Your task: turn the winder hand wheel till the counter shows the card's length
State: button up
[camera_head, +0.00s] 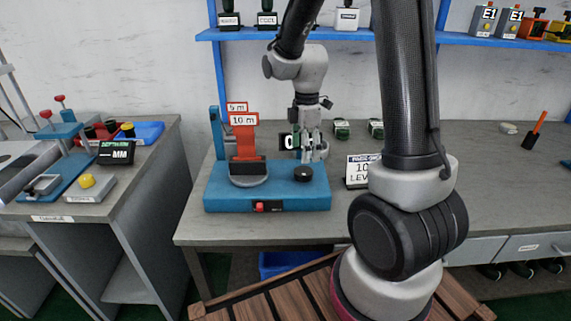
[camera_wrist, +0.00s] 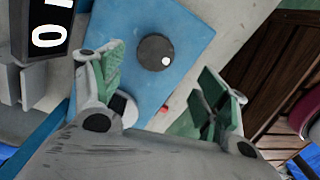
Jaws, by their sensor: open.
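The winder has a blue base (camera_head: 225,200) on the grey bench. Its hand wheel is a small black disc (camera_head: 303,174) on the base's right part; the wrist view shows it (camera_wrist: 153,48) with a white dot at its lower right. The counter (camera_wrist: 47,30) is a black box with white digits, cut by the frame edge; a 0 is readable, the rest is not. A white card (camera_head: 358,168) right of the winder starts with "10"; my arm hides part of it. My gripper (camera_head: 311,150) is open and empty above the wheel, with no contact visible.
Red plates marked "10 m" (camera_head: 244,120) and "5 m" (camera_head: 237,106) stand upright at the winder's left. Two green items (camera_head: 342,129) lie behind it. A blue shelf (camera_head: 470,38) runs above the bench. The bench right of my arm is mostly clear.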

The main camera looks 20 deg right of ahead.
aim_at(303, 171)
jog(key=shift+w+n, duration=0.25)
jog(key=shift+n, duration=0.35)
jog(key=shift+a+f+n, duration=0.1)
jog(key=shift+n, duration=0.6)
notch_tip(303, 171, down, 8)
jog(key=shift+r, duration=0.2)
jog(key=c, duration=1)
